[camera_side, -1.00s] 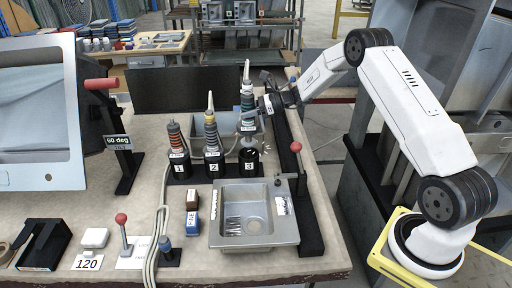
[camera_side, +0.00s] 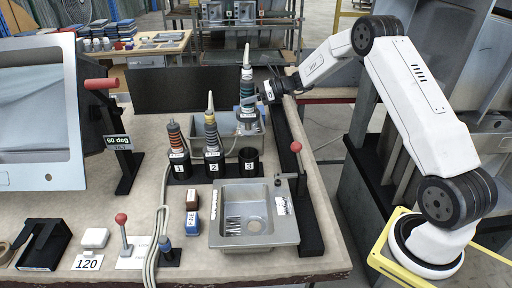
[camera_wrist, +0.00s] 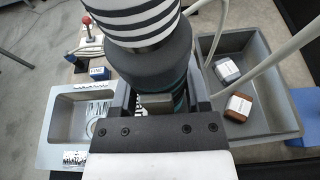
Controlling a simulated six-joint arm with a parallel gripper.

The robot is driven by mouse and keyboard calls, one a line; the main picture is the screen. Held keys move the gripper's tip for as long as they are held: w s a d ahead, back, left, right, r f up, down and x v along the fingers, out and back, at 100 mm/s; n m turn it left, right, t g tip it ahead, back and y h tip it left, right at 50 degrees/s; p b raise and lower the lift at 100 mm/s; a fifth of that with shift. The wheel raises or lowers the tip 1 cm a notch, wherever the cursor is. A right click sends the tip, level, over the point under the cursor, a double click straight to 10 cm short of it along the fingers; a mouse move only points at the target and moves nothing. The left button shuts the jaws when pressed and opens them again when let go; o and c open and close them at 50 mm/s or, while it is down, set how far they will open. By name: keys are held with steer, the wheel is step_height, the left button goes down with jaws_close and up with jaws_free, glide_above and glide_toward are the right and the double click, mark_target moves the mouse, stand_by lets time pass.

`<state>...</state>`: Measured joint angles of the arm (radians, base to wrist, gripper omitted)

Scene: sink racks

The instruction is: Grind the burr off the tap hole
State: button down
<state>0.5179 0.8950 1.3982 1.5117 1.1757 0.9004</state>
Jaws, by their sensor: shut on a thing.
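My gripper (camera_side: 266,92) is shut on a dark teal grinding tool (camera_side: 247,78) with a ribbed top, its label facing the side camera. The tool is upright, above and clear of holder 3 (camera_side: 249,163), which is empty. In the wrist view the tool's banded upper part (camera_wrist: 135,18) fills the top middle, and its lower end is hidden. The small steel sink (camera_side: 230,241) lies in front of the holders under a red-knobbed clamp (camera_side: 295,147). It shows at left in the wrist view (camera_wrist: 62,105). The tap hole and any burr are too small to make out.
Tools stand in holder 1 (camera_side: 179,170) and holder 2 (camera_side: 214,167). A grey bin (camera_wrist: 262,128) behind the holders has two blocks in it. A black rail (camera_side: 308,215) runs along the right. Cables hang from the tools.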

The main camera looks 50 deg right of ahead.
mark_target(247, 65)
step_height(247, 65, up, 11)
steer(key=shift+f, duration=0.1)
steer(key=shift+s+a, duration=0.1)
steer(key=shift+s, duration=0.25)
steer(key=s+a, duration=0.5)
steer(key=s, duration=0.6)
steer(key=s+a, duration=0.4)
steer(key=s, duration=0.7)
step_height(247, 65, down, 12)
steer(key=shift+r, duration=0.25)
steer(key=shift+w+f, duration=0.1)
steer(key=shift+f, duration=3.4)
steer(key=shift+a, duration=0.2)
